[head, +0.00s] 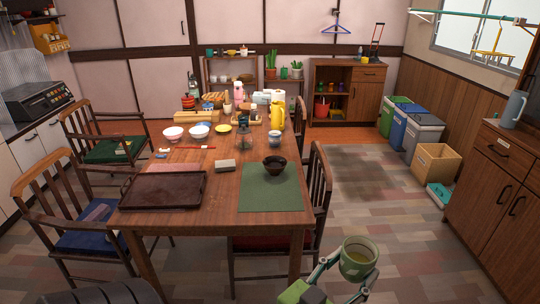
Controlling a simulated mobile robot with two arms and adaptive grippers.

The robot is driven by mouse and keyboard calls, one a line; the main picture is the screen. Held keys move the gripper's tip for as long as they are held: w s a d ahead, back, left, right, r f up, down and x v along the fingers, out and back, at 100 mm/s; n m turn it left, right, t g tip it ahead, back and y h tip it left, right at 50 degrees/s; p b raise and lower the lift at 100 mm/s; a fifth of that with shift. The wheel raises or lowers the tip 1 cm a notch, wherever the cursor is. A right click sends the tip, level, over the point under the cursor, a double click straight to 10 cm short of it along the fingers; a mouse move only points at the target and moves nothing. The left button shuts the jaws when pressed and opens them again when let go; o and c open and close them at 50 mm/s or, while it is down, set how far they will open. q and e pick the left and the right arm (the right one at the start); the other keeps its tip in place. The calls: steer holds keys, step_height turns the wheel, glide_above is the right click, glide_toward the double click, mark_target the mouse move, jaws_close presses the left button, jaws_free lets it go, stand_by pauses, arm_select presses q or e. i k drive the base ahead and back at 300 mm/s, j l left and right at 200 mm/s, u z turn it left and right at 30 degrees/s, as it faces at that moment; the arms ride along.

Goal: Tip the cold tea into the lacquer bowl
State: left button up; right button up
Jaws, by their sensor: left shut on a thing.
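A dark lacquer bowl (274,168) stands upright near the back of the green mat (268,199), on the right part of the table. My left gripper (350,275) is at the bottom of the head view, in front of and to the right of the table. It is shut on a green cup (357,267). Yellowish-brown tea shows inside the cup, which looks roughly upright. The cup is well apart from the bowl, out beyond the table's near right corner. My right gripper is not in view.
A dark tray (163,205) lies left of the mat on the table (222,214). Bowls, a yellow jug (276,119) and other things crowd the table's far end. Chairs stand along both sides.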

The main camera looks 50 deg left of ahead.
mark_target(274, 164)
steer(key=i+j, duration=0.1)
steer(key=j, duration=0.45)
steer(key=i+j, duration=0.15)
steer(key=j, duration=0.4)
steer(key=i+j, duration=0.1)
steer(key=j, duration=0.45)
steer(key=i+j+z, duration=0.1)
steer(key=j, duration=0.5)
steer(key=i+j, duration=0.15)
steer(key=j, duration=0.4)
steer(key=i+j, duration=0.1)
steer(key=j, duration=0.45)
